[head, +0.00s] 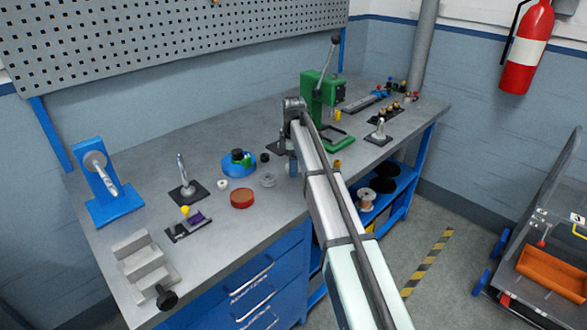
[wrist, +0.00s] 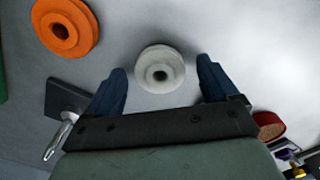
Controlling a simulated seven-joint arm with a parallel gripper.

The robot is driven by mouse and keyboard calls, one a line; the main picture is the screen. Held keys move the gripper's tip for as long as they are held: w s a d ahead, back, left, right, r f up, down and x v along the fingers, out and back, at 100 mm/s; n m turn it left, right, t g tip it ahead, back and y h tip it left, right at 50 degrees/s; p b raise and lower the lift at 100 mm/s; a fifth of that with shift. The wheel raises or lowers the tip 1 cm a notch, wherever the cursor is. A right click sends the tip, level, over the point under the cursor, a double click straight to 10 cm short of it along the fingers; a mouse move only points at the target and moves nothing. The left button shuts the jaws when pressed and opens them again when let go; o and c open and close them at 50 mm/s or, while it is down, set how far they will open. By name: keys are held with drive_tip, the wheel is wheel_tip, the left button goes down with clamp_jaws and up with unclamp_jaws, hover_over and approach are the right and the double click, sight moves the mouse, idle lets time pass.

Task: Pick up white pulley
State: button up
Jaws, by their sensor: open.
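The white pulley (wrist: 160,72) lies on the grey bench top in the wrist view, its dark centre hole facing up. My gripper (wrist: 160,67) is open, with one dark blue finger on each side of it and a gap on both sides. The pulley sits between the fingertips in the picture; I cannot tell the height left between them and the bench. In the head view my gripper (head: 292,166) is low over the middle of the bench, mostly hidden by my arm. I cannot tell for sure which pale disc there is this pulley.
An orange pulley (wrist: 66,28) lies at the upper left of the wrist view. A post on a dark base (wrist: 66,100) stands left of the fingers. A red round container (head: 242,198), a blue holder (head: 238,166) and a green press (head: 318,95) stand on the bench (head: 130,215).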

drive_tip(key=shift+f, duration=0.1)
drive_tip(key=shift+c, duration=0.4)
drive_tip(key=c, duration=1.1)
